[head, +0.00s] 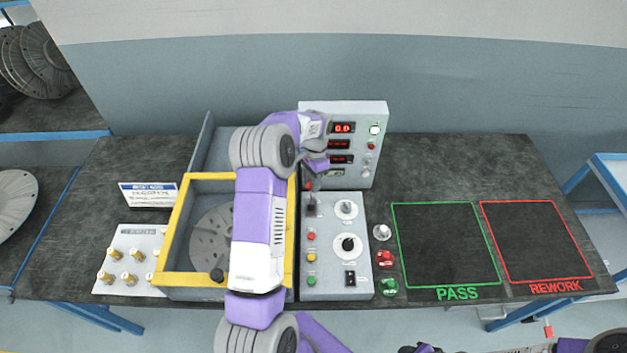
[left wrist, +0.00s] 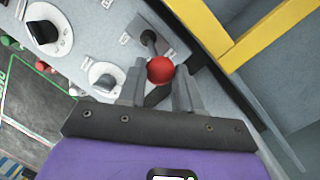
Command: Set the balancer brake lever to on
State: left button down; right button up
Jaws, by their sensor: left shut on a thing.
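The brake lever has a dark stalk and a red ball knob (left wrist: 160,70). In the left wrist view the knob sits between the two fingers of my left gripper (left wrist: 157,88), which is shut on it. The stalk runs from the knob up to its dark base on the grey control panel. In the head view my left gripper (head: 316,168) is above the back left of the panel (head: 330,288), over the lever's base (head: 312,208). Its fingers and wrist partly hide the lever there. The lever's labels are too small to read.
A display box (head: 378,150) with red readouts stands behind the panel, close to my left wrist. A yellow-framed bin (head: 175,235) holding a grey disc is left of the panel. Knobs and buttons lie nearer the front. The PASS (head: 445,240) and REWORK (head: 530,235) areas are empty.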

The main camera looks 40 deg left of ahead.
pick_arm(q)
jog(key=shift+w+a+f, duration=0.1)
jog(key=shift+w+a, duration=0.05)
jog(key=shift+a, duration=0.2)
jog(key=c, duration=1)
grip_release()
jog(key=shift+o, duration=1.1)
jog(key=shift+w+a+f, duration=0.15)
jog(key=shift+w+f, duration=0.1)
jog(key=shift+s+r, duration=0.15)
notch_tip(320, 180, up, 8)
jog(key=w, duration=0.1)
jog(key=shift+f, duration=0.25)
jog(key=shift+w, duration=0.15)
